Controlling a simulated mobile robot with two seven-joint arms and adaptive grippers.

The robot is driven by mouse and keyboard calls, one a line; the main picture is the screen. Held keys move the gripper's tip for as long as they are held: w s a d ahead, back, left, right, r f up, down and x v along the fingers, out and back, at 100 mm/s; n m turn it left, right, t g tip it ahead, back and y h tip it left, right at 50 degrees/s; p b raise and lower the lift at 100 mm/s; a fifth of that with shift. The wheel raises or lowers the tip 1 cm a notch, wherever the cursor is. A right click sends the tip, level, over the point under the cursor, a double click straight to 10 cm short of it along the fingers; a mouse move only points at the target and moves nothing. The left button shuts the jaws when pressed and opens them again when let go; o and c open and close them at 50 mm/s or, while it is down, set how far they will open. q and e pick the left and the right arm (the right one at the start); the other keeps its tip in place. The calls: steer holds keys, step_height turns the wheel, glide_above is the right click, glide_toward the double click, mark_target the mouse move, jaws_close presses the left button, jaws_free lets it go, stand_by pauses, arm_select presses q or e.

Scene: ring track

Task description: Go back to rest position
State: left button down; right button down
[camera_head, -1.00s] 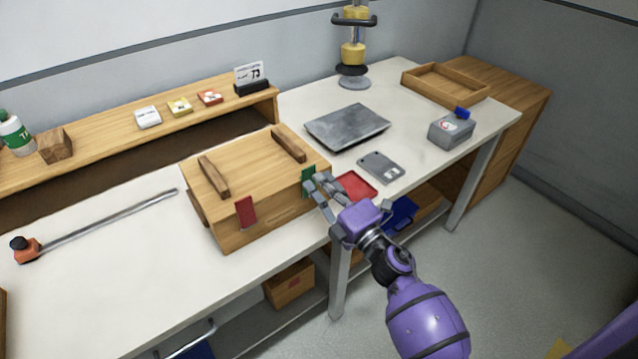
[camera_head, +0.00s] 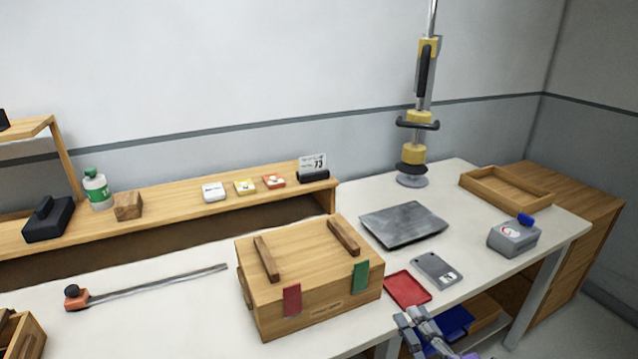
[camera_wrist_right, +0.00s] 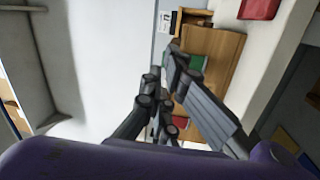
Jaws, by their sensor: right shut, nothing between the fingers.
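My right gripper (camera_head: 422,328) shows at the bottom of the head view, in front of the table's front edge and below the red tray. It is shut and holds nothing. Its fingers also show in the right wrist view (camera_wrist_right: 165,85), with the wooden box (camera_wrist_right: 221,50) behind them. In the head view the wooden box (camera_head: 290,240) stands closed on the table, with a red tab (camera_head: 291,300) and a green tab (camera_head: 360,276) on its front. The gripper is apart from the box. My left gripper is not in view.
The white table (camera_head: 160,320) holds a red tray (camera_head: 407,289), a grey flat device (camera_head: 437,269), a metal plate (camera_head: 403,224), a grey box (camera_head: 514,238) and a wooden tray (camera_head: 480,182). A wooden shelf (camera_head: 160,215) runs behind. A blue bin (camera_head: 452,321) is below the table.

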steer(key=s+d+f+m+g+h+p, duration=0.1)
steer(key=s+d+f+m+g+h, duration=0.15)
steer(key=f+m, duration=0.35)
steer(key=s+d+f+m+g+h, duration=0.1)
steer(key=s+f+m+h, duration=0.25)
steer(key=f+m, duration=0.35)
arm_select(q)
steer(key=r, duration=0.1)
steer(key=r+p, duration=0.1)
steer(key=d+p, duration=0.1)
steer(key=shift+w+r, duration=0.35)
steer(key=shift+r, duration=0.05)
arm_select(e)
steer(key=s+a+f+m+g, duration=0.2)
steer(key=s+f, duration=0.2)
steer(key=s, duration=0.3)
steer(key=s+a+f+m+g, duration=0.2)
steer(key=s+f, duration=0.2)
steer(key=s, duration=0.4)
steer(key=s+a+f+m+g+y, duration=0.1)
steer(key=s+a+f+m+g, duration=0.1)
steer(key=s+f, duration=0.3)
steer(key=s+g, duration=0.1)
steer(key=s, duration=0.1)
steer(key=shift+s+a, duration=0.15)
steer(key=shift+s, duration=0.2)
